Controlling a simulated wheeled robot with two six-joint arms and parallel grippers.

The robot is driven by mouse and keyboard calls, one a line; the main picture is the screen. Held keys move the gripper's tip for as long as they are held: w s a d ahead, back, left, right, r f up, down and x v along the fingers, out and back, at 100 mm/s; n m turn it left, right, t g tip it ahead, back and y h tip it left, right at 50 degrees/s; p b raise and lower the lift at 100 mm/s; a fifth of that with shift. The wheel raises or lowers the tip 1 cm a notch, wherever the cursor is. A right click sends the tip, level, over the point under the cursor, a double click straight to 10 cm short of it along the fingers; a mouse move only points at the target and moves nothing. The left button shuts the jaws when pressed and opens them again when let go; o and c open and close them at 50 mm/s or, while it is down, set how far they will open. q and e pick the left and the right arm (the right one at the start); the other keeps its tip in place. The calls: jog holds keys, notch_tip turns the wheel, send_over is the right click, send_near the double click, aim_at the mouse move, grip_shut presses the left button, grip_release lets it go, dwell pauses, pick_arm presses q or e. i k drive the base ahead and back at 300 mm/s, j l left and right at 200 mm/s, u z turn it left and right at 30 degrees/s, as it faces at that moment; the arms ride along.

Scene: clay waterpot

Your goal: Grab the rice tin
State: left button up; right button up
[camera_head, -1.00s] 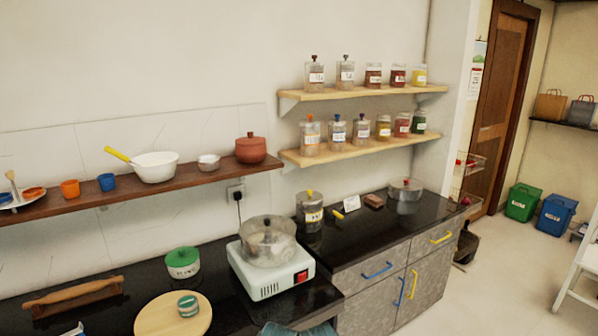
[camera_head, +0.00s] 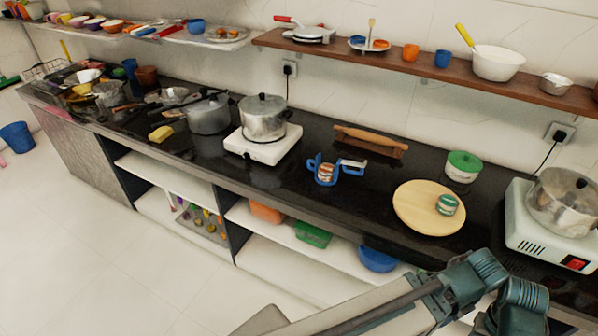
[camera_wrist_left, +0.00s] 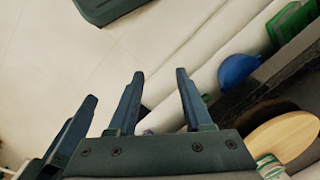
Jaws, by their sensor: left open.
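No label is legible, so I cannot tell which container is the rice tin. A small green-and-white tin (camera_head: 447,204) sits on a round wooden board (camera_head: 412,207); its top edge shows in the left wrist view (camera_wrist_left: 268,164). Another small banded tin (camera_head: 326,172) is by a blue clamp-like holder. A white pot with a green lid (camera_head: 463,170) stands behind the board. My left gripper (camera_wrist_left: 158,78) is open and empty, its fingers over the floor beside the counter. Further dark finger-like parts at the left edge may be my right gripper; their state is unclear.
Left is a metal pot (camera_head: 263,118) on a white stove. A blue bowl (camera_head: 378,260) sits on the shelf below. A wall shelf (camera_head: 400,65) runs above.

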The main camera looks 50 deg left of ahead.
aim_at(325, 171)
jog(key=u, duration=1.45)
jog(key=i+j+z, duration=0.3)
jog(key=j+z, duration=0.65)
jog(key=j, duration=0.25)
jog(key=i+j+z, duration=0.1)
jog(key=j+z, duration=0.25)
jog(key=j, duration=0.15)
